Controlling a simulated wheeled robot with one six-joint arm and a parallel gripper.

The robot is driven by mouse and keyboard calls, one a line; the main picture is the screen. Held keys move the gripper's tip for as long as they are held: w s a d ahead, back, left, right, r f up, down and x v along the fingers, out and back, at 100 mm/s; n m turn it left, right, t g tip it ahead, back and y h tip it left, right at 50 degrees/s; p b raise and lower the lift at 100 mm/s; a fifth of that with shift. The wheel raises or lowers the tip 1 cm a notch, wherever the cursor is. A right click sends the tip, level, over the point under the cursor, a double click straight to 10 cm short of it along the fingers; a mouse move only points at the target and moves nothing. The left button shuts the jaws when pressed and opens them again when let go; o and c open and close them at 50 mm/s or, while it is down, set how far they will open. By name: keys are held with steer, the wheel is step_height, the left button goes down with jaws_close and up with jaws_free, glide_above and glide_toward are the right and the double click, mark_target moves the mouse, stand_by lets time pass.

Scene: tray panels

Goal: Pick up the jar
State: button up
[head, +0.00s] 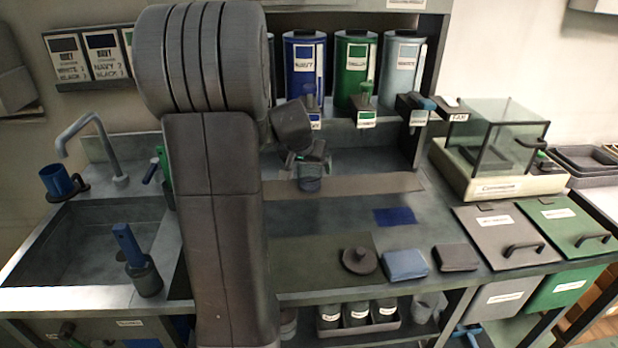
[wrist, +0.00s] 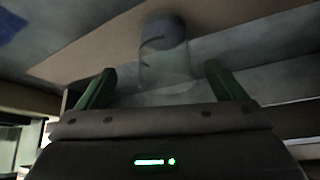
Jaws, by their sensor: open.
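A small clear jar (head: 309,184) with dark bluish contents stands at the brown strip on the counter, partly hidden by my gripper in the head view. In the wrist view the jar (wrist: 166,62) looks see-through, with a dark round part at its far end. My gripper (head: 308,160) is just above or beside it in the head view. In the wrist view the green fingers of my gripper (wrist: 160,72) are apart, one to each side of the jar's near end. I cannot tell whether they touch it.
Blue (head: 302,75), green (head: 353,80) and pale (head: 401,75) dispensers stand behind. A dark round lid-like piece (head: 360,260), a blue cloth (head: 404,265) and a grey cloth (head: 456,257) lie in front. A glass-sided box (head: 505,140) stands right; a sink (head: 85,240) is left.

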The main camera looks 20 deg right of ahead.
steer(key=shift+w+x, duration=0.2)
steer(key=shift+x, duration=1.5)
steer(key=shift+w+x, duration=0.2)
steer(key=shift+x, duration=1.5)
steer(key=shift+a+r, duration=0.15)
steer(key=shift+r, duration=0.05)
steer(key=c, duration=1.4)
steer(key=shift+r, duration=0.2)
